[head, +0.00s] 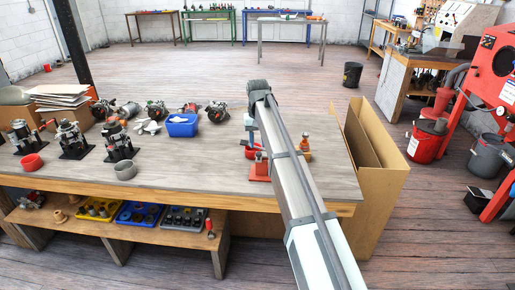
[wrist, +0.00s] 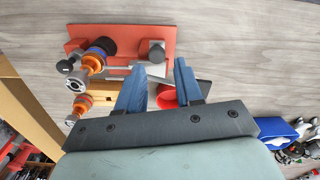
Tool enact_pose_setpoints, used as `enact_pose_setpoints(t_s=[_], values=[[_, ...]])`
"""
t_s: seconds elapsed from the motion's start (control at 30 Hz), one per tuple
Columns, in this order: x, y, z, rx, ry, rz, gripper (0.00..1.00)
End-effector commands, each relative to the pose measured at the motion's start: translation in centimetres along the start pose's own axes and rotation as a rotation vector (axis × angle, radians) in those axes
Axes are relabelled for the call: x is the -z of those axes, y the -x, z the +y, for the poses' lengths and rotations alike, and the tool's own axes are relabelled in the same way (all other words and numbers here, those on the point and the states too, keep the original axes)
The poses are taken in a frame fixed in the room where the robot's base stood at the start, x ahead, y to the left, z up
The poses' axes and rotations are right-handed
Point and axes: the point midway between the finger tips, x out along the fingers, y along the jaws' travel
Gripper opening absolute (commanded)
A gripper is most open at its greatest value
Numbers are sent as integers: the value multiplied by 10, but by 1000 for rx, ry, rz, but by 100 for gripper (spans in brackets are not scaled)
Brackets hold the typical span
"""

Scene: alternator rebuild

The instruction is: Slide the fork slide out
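In the wrist view my gripper (wrist: 158,66) has two blue fingers, spread apart with nothing clearly held between them. A red plate fixture (wrist: 124,31) lies just beyond the fingers, with a dark block and orange and blue round parts on it. A thin grey metal strip (wrist: 117,74) on the fixture runs toward the left finger, which hides part of it; it may be the fork slide, but I cannot tell. In the head view the red fixture (head: 259,173) shows on the bench's right part, beside my arm.
A red cup (wrist: 167,97) sits behind the fingers, partly hidden. A tall open cardboard box (head: 379,170) stands at the bench's right end.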

Motion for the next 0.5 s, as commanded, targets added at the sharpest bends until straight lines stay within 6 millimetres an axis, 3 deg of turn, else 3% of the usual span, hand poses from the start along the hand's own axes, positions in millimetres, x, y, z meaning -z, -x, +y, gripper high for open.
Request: enact_pose_setpoints(t_s=[0.3,0.5], values=[[2,63,0,1,0,2,36],[1,88,-1,1,1,1,36]])
